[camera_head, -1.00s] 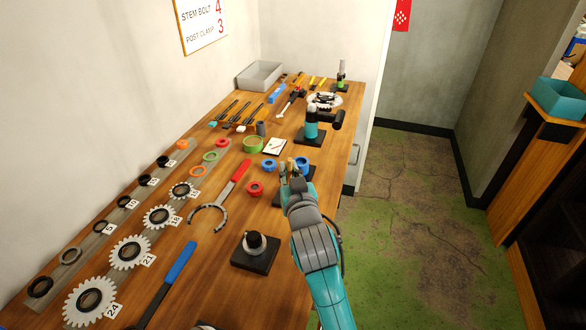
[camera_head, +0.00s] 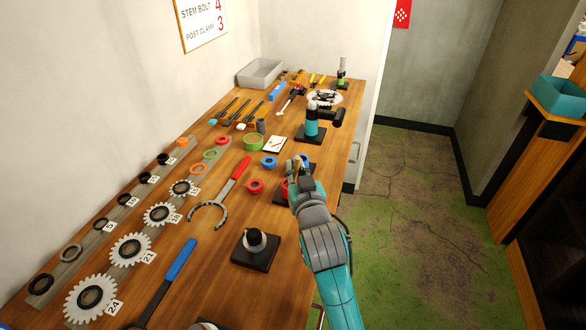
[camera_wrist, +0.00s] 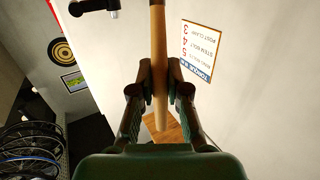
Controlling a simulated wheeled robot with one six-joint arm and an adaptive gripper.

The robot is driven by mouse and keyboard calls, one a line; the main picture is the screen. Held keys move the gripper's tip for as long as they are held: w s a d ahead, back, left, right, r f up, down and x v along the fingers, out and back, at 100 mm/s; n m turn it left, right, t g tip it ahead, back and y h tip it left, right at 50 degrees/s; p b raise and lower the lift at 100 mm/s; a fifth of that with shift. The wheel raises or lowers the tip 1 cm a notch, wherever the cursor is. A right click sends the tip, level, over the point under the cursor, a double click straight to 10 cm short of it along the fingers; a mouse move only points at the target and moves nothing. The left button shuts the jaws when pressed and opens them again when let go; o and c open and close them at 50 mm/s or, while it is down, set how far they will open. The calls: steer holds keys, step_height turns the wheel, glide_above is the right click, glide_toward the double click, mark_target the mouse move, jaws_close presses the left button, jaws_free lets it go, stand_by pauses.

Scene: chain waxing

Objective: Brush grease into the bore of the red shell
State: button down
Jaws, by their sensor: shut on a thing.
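My gripper (camera_head: 297,168) is above the right edge of the bench. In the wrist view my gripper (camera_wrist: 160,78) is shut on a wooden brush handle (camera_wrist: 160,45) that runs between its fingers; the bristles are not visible. A red ring-shaped part (camera_head: 255,187) lies on the bench just left of my gripper. Another red part (camera_head: 284,186) shows partly behind my gripper, on a dark base that my arm mostly hides. I cannot tell which of the two is the red shell, and I see no brush tip in a bore.
A blue ring (camera_head: 269,162) lies near the gripper, with another blue part (camera_head: 304,159) partly hidden behind it. A teal device (camera_head: 311,124) stands further back. A black base with a knob (camera_head: 255,248) stands nearer. Gears and tools line the left side.

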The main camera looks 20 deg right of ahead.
steer(key=shift+w, duration=0.15)
steer(key=shift+w+a, duration=0.45)
steer(key=shift+w, duration=0.2)
steer(key=shift+s, duration=0.15)
steer(key=shift+s, duration=0.85)
steer(key=shift+w, duration=0.1)
steer(key=shift+w+d, duration=0.55)
steer(key=shift+w, duration=0.15)
steer(key=shift+a, duration=0.2)
